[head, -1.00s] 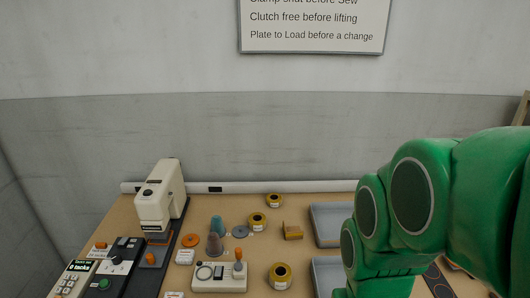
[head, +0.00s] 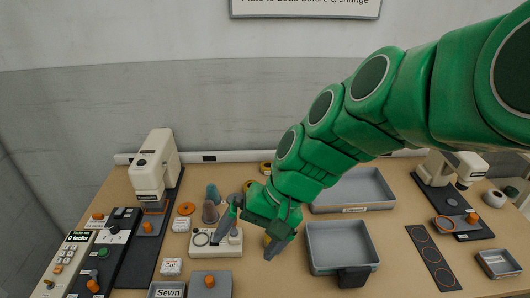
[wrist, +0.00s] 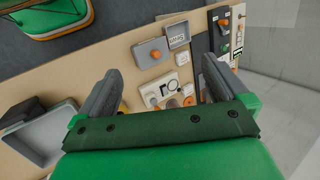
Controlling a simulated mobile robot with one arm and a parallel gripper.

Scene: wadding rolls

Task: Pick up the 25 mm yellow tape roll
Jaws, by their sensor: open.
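Yellow tape rolls stand on the table, partly hidden by my arm: one at the back (head: 265,168), one a little nearer (head: 248,185), and one in front (head: 267,240) beside my gripper. Their labels are too small to read, so I cannot tell which is 25 mm. My gripper (head: 250,238) is open over the table, its fingers pointing down, with the front roll by its right finger in the head view. In the wrist view my gripper (wrist: 161,68) shows nothing held, and a sliver of yellow (wrist: 122,106) peeks out beside the left finger.
A white control box (head: 215,243) lies just left of my gripper. Grey trays (head: 341,247) and (head: 355,190) are to the right. A sewing machine (head: 155,165) stands at the left.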

